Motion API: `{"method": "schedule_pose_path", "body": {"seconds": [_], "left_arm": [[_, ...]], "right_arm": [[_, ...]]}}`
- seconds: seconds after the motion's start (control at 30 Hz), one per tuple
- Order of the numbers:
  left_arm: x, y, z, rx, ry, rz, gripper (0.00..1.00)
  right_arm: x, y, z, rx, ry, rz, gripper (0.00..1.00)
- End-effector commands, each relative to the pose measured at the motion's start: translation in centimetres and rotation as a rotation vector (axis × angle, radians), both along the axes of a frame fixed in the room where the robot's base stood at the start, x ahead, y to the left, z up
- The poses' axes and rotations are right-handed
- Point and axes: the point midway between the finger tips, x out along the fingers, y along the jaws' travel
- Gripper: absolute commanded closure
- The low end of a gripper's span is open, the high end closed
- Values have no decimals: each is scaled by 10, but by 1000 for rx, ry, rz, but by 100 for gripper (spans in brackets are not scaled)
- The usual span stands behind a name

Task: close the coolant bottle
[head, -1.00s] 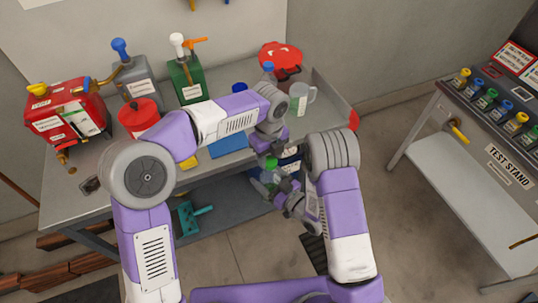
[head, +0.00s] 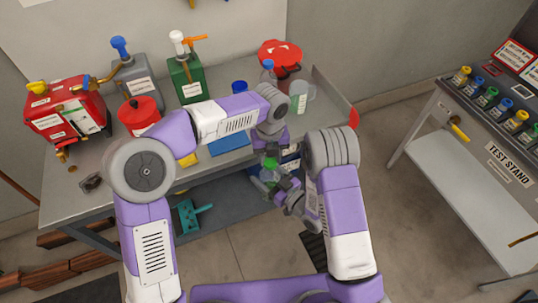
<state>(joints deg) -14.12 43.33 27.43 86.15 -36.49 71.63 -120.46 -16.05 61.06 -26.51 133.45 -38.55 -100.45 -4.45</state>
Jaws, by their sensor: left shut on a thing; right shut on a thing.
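The coolant bottle (head: 267,177), small and pale green, is held in front of the table's front edge, below the tabletop level in the head view. Its green cap (head: 270,162) shows at the top of the bottle. My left gripper (head: 269,154) reaches down from above and is shut on the cap. My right gripper (head: 277,184) comes from the lower right and is shut on the bottle body. The fingers and wrists hide much of the bottle, so I cannot tell how far the cap is seated on it.
The grey table (head: 215,172) holds a red machine (head: 66,110), a grey canister (head: 136,82), a green canister (head: 186,78), a red can (head: 139,115), a clear jug (head: 301,96) and a red-lidded pot (head: 281,56). A test stand (head: 480,150) is at right, with open floor between.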

Motion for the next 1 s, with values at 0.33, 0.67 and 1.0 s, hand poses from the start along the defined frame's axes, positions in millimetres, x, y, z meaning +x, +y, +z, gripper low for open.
{"method": "schedule_pose_path", "body": {"seconds": [0.33, 0.67, 1.0], "left_arm": [[-1, -5, -1, -1, 1, -704, 87], [-3, -7, 0, 0, 0, -1010, 87], [-3, -7, 0, 0, -1, -1009, 46]], "right_arm": [[0, 0, 0, 0, 0, 0, 100], [0, 0, 0, 0, 0, -1, 100], [0, 0, 0, 0, 0, 0, 100]]}}
